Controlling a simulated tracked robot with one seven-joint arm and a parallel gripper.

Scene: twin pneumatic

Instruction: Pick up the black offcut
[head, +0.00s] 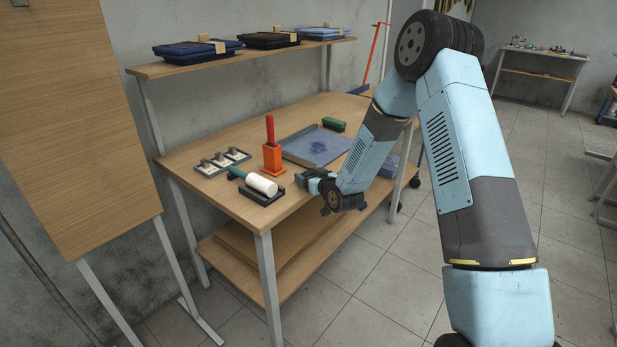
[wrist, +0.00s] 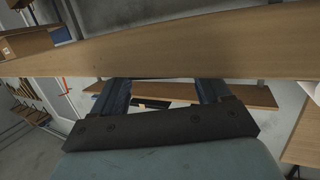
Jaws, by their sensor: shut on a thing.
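My gripper (head: 310,179) is at the front edge of the workbench, low over the tabletop, just right of the mallet. In the wrist view its two dark fingers (wrist: 164,88) stand well apart, their tips against the line of the bench edge. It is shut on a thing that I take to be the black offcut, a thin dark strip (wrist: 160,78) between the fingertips. The offcut's shape is mostly hidden by the bench edge in the wrist view, and by the gripper in the head view.
The workbench (head: 225,185) holds a white-headed mallet (head: 262,184), an orange holder (head: 272,158) with a red-handled tool, a rack (head: 222,161), a grey-blue tray (head: 300,158) and a green brush (head: 334,124). A shelf (head: 230,60) above carries navy, black and light-blue stacks. Open floor lies right.

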